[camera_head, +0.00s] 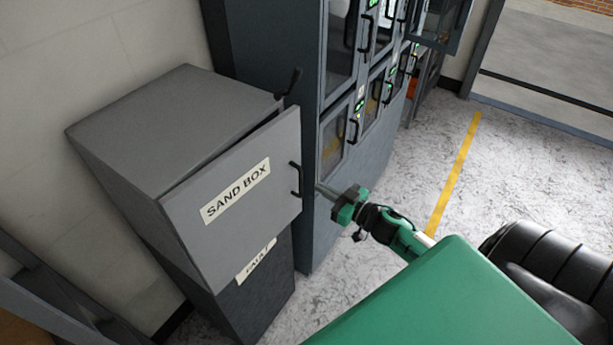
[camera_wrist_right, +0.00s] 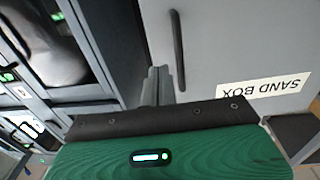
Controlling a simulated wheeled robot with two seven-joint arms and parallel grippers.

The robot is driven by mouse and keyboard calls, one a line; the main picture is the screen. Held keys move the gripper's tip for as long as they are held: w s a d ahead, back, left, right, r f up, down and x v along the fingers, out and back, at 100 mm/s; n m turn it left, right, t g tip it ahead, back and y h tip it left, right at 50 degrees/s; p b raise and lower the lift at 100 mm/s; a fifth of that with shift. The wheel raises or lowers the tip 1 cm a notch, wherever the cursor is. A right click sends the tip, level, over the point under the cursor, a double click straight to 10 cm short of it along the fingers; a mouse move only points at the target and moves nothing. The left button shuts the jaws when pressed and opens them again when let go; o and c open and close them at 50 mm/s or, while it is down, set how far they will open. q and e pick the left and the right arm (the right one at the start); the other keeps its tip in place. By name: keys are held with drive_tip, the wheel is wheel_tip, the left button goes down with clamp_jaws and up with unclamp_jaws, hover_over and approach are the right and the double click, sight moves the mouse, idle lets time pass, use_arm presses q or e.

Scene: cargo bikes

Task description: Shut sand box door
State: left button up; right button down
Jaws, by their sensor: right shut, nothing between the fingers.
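The grey sand box (camera_head: 170,125) stands against the wall at the left in the head view. Its door (camera_head: 240,185), labelled SAND BOX, stands ajar, with a gap along its top edge. The door's black handle (camera_head: 296,179) is at its right side; door (camera_wrist_right: 225,50) and handle (camera_wrist_right: 178,50) also show in the right wrist view. My right gripper (camera_head: 322,188) is just right of the handle, shut and empty. Its fingers (camera_wrist_right: 157,85) point toward the door beside the handle; I cannot tell whether they touch it. My left gripper is not in view.
A tall dark cabinet (camera_head: 265,50) with several glazed, handled compartments stands right behind the sand box. One upper compartment door (camera_head: 440,22) is swung open. A yellow line (camera_head: 455,175) runs across the open floor at the right.

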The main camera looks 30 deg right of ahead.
drive_tip(key=p+x, duration=0.1)
drive_tip(key=x, duration=0.5)
drive_tip(key=shift+w+p, duration=0.3)
drive_tip(key=shift+p, duration=0.05)
drive_tip(key=shift+w+a, duration=0.1)
drive_tip(key=w, duration=0.1)
drive_tip(key=w+y, duration=0.1)
drive_tip(key=w+n, duration=0.1)
drive_tip(key=shift+w+a+r+g+y, duration=0.2)
drive_tip(key=shift+a+r+g+y, duration=0.1)
drive_tip(key=shift+a+y, duration=0.1)
drive_tip(key=shift+r, duration=0.1)
drive_tip(key=shift+d, duration=0.1)
